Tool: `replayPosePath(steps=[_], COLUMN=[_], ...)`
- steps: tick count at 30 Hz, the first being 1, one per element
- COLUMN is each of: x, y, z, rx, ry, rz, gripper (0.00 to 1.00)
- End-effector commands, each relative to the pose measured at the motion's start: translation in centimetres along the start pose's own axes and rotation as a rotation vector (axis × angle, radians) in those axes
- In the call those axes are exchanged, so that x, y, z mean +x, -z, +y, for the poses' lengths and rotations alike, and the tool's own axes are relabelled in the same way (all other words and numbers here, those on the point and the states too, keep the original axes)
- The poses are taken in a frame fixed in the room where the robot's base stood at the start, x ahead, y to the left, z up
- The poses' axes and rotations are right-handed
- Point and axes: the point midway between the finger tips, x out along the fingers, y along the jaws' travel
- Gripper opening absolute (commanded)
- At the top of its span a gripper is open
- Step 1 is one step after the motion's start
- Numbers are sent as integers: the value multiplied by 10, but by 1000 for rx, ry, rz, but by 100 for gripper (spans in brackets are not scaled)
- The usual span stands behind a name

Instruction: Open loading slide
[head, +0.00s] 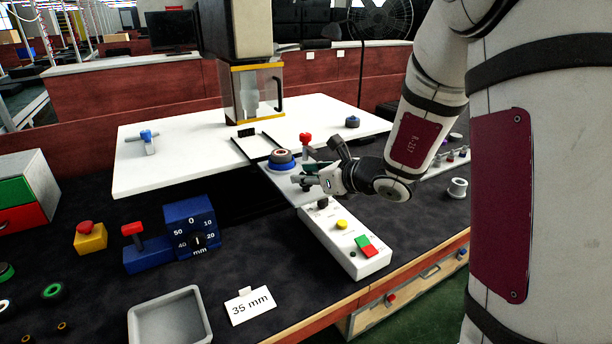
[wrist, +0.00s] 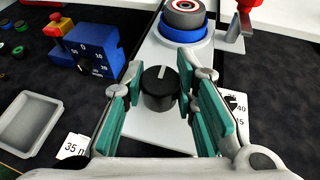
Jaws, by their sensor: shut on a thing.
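The loading slide (head: 299,195) is a light grey plate that reaches forward from the white machine table. In the wrist view the plate (wrist: 150,124) carries a blue ring holder (wrist: 188,31) with a grey, red-and-white-faced round part (wrist: 185,13) in it. A black knob (wrist: 159,88) with a pale line stands near the plate's front end. My gripper (wrist: 166,86) has its green-padded fingers on both sides of the knob and is shut on it.
A guarded press (head: 253,92) stands behind the slide, beyond dark rails (head: 258,147). A red-handled clamp (head: 305,140) is close to my gripper. A white button panel (head: 346,238) lies in front. A blue gauge (head: 190,228) and grey tray (head: 170,318) are at left.

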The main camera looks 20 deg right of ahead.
Motion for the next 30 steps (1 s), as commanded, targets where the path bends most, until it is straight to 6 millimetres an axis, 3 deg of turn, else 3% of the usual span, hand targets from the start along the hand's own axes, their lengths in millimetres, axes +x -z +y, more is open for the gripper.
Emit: replayPosePath(steps=[1,2,4,17,30], x=[0,0,0,-8,-90], y=[0,0,0,0,-1], z=[0,0,0,-1,-1], rx=[1,1,1,0,0], ry=[0,0,0,2,3], rz=[0,0,0,-1,-3], gripper=[0,33,47,47,47])
